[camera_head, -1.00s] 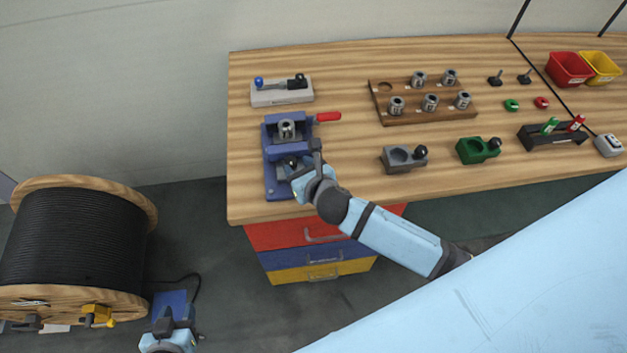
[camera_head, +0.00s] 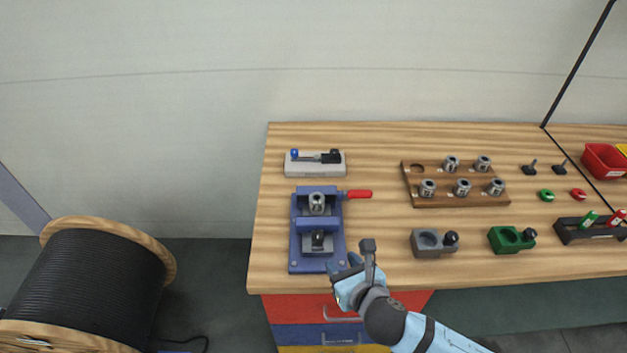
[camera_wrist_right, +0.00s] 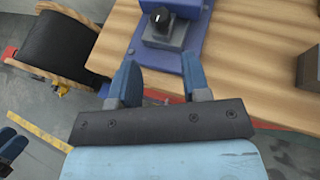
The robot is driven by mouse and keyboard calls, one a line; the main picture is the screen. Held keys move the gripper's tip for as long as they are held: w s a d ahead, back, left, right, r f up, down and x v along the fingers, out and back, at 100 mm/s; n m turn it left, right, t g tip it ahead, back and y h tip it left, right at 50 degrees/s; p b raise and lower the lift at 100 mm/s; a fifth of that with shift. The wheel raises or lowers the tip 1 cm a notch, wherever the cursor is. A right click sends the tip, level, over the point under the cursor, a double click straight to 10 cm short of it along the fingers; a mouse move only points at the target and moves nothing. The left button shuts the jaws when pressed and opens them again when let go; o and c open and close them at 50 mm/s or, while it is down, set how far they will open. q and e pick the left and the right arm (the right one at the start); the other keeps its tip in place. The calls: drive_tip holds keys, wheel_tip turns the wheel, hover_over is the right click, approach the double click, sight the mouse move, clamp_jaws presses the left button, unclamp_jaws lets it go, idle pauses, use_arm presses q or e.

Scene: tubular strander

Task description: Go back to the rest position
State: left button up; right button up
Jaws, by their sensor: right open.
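My right gripper (camera_head: 352,270) is at the front edge of the workbench, just right of and below the blue fixture (camera_head: 302,262). In the right wrist view its two blue fingers (camera_wrist_right: 162,84) are apart with nothing between them, and the blue fixture (camera_wrist_right: 197,50) with its black knob lies beyond the fingertips. The fixture holds a metal collet (camera_head: 317,204) upright at its back and has a red handle (camera_head: 358,194) on its right side.
The wooden bench (camera_head: 380,140) carries a collet rack (camera_head: 440,202), a grey holder (camera_head: 428,252), a green holder (camera_head: 505,247) and a white block with a lever (camera_head: 315,170). Drawers (camera_head: 305,308) are below. A black cable reel (camera_head: 90,280) stands left on the floor.

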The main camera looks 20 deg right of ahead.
drive_tip(key=s+d+f+m+g+y, duration=0.1)
drive_tip(key=s+f+m, duration=0.4)
drive_tip(key=m, duration=1.2)
drive_tip(key=s+d+f+m+g, duration=0.1)
drive_tip(key=s+f+m, duration=0.4)
drive_tip(key=m, duration=1.2)
drive_tip(key=shift+s+f+y, duration=0.2)
drive_tip(key=shift+f+y, duration=0.2)
drive_tip(key=shift+f, duration=0.35)
drive_tip(key=shift+d, duration=0.1)
